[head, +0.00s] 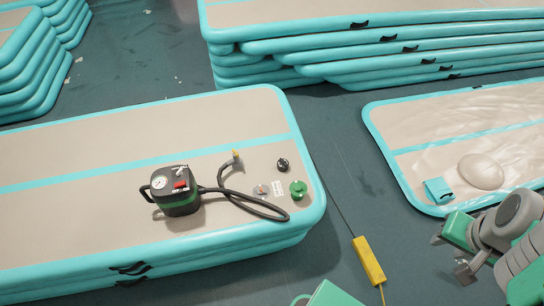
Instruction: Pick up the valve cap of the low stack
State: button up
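The low stack (90,130) is a beige inflatable track with teal edges in the middle left of the head view. Near its right end lie a small round black piece (283,165) and a round green piece (298,190); both look like caps, and I cannot tell for certain which is the valve cap. A small grey round fitting (261,190), possibly the valve, sits left of the green piece. My gripper (450,254) is at the lower right, well away from these pieces. Its fingers are apart with nothing seen between them.
A dark pump with a gauge (177,191) stands on the low stack; its black hose (245,204) curls close to the small pieces. A flat, wrinkled track (450,130) lies at right. A yellow block (369,260) lies on the floor. Taller stacks (380,50) stand behind.

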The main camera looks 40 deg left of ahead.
aim_at(282, 164)
jog(key=u, duration=0.65)
jog(key=i, duration=0.7)
jog(key=u, duration=1.1)
jog(key=i, duration=0.3)
jog(key=u, duration=0.3)
